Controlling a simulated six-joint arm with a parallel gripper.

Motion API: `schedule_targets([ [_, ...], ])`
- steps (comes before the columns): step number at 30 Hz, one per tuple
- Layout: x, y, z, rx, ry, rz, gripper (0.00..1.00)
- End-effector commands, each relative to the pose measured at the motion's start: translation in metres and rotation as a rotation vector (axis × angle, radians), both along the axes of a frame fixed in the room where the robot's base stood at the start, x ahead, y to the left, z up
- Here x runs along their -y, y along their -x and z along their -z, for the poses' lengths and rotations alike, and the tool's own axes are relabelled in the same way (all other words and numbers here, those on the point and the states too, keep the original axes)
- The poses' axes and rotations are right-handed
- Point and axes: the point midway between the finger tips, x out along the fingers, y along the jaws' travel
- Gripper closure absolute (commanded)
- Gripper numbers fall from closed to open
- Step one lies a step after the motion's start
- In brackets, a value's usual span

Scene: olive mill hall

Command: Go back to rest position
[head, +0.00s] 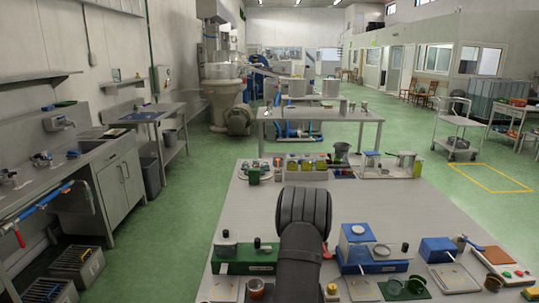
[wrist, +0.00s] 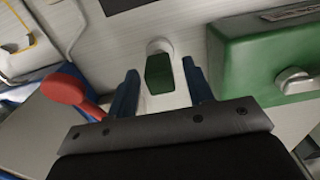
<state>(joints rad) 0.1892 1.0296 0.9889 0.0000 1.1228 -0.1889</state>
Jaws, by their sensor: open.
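My gripper (wrist: 160,76) is open in the wrist view, with its two blue fingers apart. A small dark green piece with a pale round end (wrist: 159,72) shows between the fingers. Gaps show on both sides of it, and I cannot tell how far below the fingers it lies. In the head view my dark arm reaches over the long table (head: 237,204) and hides the gripper.
In the wrist view a red rounded handle (wrist: 66,90) is close left of the fingers, and a green box (wrist: 265,55) with a metal knob is at right. In the head view a blue device (head: 357,243) stands right of my arm. Bare tabletop lies farther back.

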Motion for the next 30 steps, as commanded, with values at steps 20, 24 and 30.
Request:
schedule_targets([
  [20,-0.012,0.01,-0.089,-0.001,0.0,-0.003,0.53],
  [24,-0.028,0.026,-0.091,0.0,0.0,-0.002,0.53],
  [30,-0.05,0.052,-0.093,-0.001,0.0,-0.002,0.53],
])
